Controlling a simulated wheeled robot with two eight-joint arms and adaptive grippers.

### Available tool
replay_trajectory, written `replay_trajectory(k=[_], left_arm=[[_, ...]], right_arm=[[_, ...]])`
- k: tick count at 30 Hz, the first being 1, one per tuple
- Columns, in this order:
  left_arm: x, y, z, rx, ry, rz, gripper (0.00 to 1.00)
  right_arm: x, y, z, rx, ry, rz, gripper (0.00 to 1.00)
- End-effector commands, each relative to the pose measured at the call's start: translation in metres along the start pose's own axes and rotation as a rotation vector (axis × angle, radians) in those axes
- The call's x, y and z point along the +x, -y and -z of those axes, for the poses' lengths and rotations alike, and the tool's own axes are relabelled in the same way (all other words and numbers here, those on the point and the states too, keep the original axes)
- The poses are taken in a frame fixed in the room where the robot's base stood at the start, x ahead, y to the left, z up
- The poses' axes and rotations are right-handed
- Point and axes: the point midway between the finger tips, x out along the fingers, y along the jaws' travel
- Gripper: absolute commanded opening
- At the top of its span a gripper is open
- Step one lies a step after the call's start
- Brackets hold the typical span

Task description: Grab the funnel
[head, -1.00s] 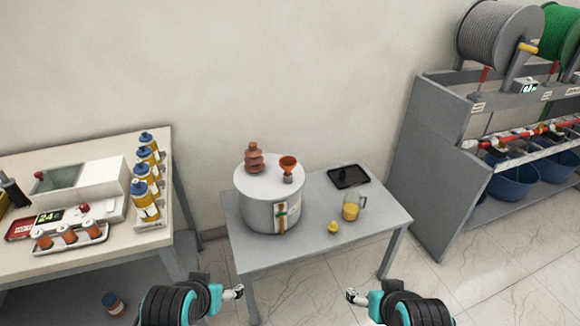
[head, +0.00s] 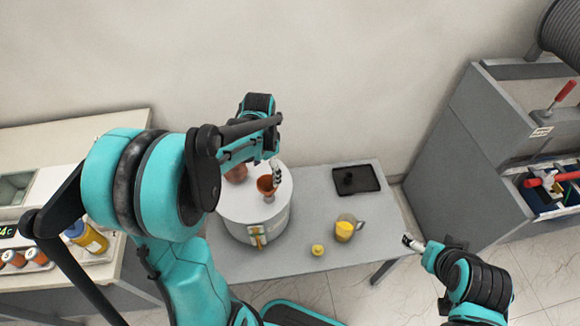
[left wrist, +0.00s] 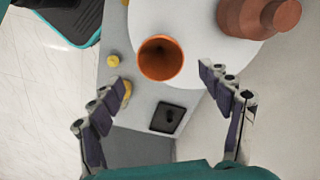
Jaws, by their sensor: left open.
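The funnel (head: 266,186) is a small orange-brown cone standing wide end up on top of the grey cylindrical transformer tank (head: 240,205). In the left wrist view the funnel (left wrist: 161,59) shows its round open mouth, above and between my fingertips. My left gripper (head: 275,170) is just beside the funnel in the head view. In the left wrist view the left gripper (left wrist: 160,88) is open and empty, its two fingers spread wide. My right gripper (head: 412,243) is at the right, away from the funnel; its finger gap is too small to judge.
A brown ribbed bushing (left wrist: 262,15) stands on the tank close to the funnel. The grey table (head: 300,255) also holds a measuring jug (head: 346,228), a yellow piece (head: 318,250) and a black tray (head: 356,180). A grey shelf unit stands at the right.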

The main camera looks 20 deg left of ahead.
Motion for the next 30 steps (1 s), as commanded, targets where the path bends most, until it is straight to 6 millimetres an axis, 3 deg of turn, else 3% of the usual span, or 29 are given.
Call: replay_trajectory(k=[11, 18, 26, 27, 30], left_arm=[[0.037, 0.001, 0.001, 0.005, 0.005, -0.004, 0.78], [0.074, 0.001, 0.004, 0.004, 0.004, -0.004, 0.78], [0.079, 0.001, 0.003, 0.004, 0.004, -0.004, 0.78], [0.079, 0.001, 0.003, 0.004, 0.004, -0.004, 0.75], [0.079, 0.001, 0.003, 0.004, 0.004, -0.004, 0.49]], right_arm=[[0.012, 0.000, -0.009, 0.000, 0.000, 0.000, 0.78], [0.027, 0.000, -0.020, 0.000, 0.000, 0.000, 0.78], [0.028, 0.000, -0.020, 0.000, 0.000, 0.000, 0.78], [0.028, 0.000, -0.020, 0.000, 0.000, 0.000, 0.78], [0.028, 0.000, -0.020, 0.000, 0.000, 0.000, 0.78]])
